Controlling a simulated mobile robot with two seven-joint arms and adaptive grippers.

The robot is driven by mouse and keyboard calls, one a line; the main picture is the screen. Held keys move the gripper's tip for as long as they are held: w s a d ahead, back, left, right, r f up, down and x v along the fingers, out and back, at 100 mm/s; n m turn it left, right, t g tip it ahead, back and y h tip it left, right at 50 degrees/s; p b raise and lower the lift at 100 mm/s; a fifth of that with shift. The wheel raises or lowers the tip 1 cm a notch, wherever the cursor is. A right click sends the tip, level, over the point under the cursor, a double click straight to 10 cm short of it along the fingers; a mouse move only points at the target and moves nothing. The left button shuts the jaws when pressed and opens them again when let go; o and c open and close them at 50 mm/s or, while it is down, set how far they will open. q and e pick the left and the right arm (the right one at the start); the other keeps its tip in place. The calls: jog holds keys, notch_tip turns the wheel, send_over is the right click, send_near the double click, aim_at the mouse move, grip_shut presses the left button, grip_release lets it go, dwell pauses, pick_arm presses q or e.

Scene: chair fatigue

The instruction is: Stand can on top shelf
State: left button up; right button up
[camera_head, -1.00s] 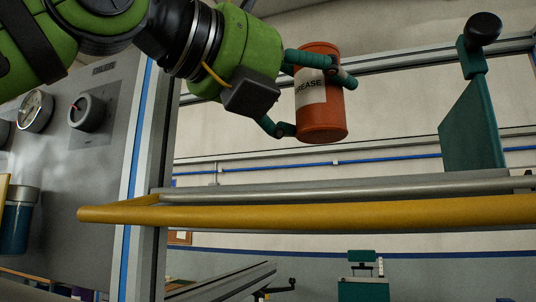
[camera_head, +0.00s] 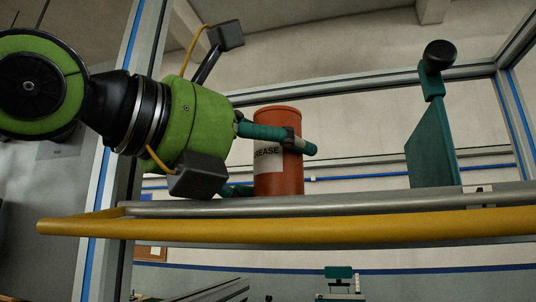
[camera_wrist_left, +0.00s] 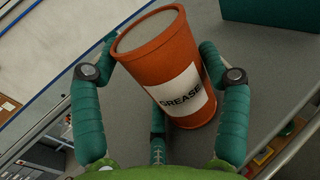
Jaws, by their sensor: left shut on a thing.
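An orange can (camera_head: 278,150) with a pale label reading GREASE is held upright in the head view, its lower end low behind the shelf's front rails. My left gripper (camera_head: 272,168) is shut around it, one finger across its front; the lower finger is mostly hidden. The top shelf's grey edge (camera_head: 370,203) crosses the head view. I cannot tell whether the can's base touches the shelf. My right gripper is not in view.
A yellow rail (camera_head: 300,229) runs along the shelf's front. A teal plate with a black knob (camera_head: 434,140) stands on the right of the shelf, apart from the can. Free room lies between them. A metal upright (camera_head: 117,180) stands at left.

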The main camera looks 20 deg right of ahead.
pick_arm(q)
jog(key=o, duration=1)
jog(key=shift+f, duration=0.15)
jog(key=shift+o, duration=0.6)
jog(key=shift+w, duration=0.1)
jog(key=shift+r+p, duration=0.25)
jog(key=shift+p, duration=0.05)
jog(key=b+v, duration=0.4)
jog(key=v, duration=0.8)
